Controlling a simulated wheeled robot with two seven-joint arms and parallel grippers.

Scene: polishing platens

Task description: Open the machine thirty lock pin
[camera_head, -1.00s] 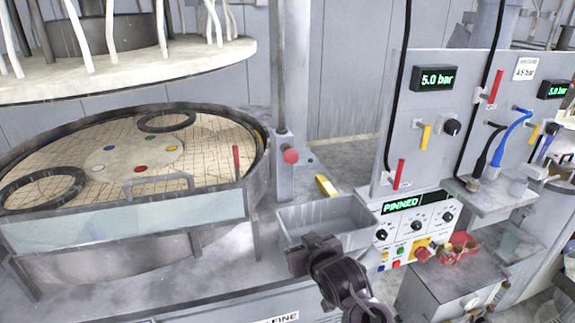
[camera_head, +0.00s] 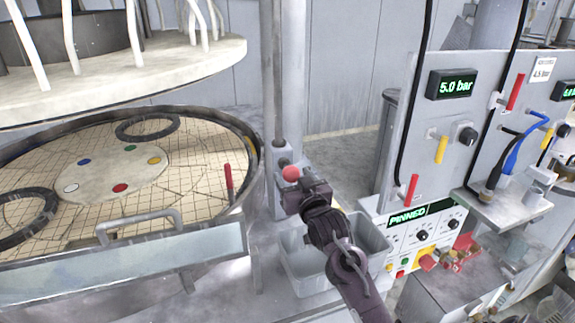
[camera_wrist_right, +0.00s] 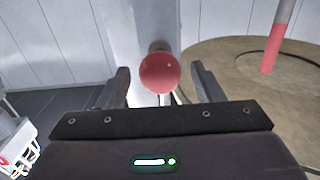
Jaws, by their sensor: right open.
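The lock pin with its red ball knob (camera_head: 291,173) sticks out from the grey column (camera_head: 280,80) beside the round platen. My right gripper (camera_head: 302,186) is at the knob in the head view and hides part of the pin's mount. In the right wrist view the right gripper (camera_wrist_right: 160,88) is open, with no finger clearly touching the knob. A display (camera_head: 408,216) on the control panel reads PINNED. My left gripper is not in view.
The platen (camera_head: 190,165) with its raised rim and a red-tipped post (camera_head: 228,178) lies left of the column. A grey bin (camera_head: 300,262) sits below my right arm. The panel with gauges and levers (camera_head: 470,120) stands to the right.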

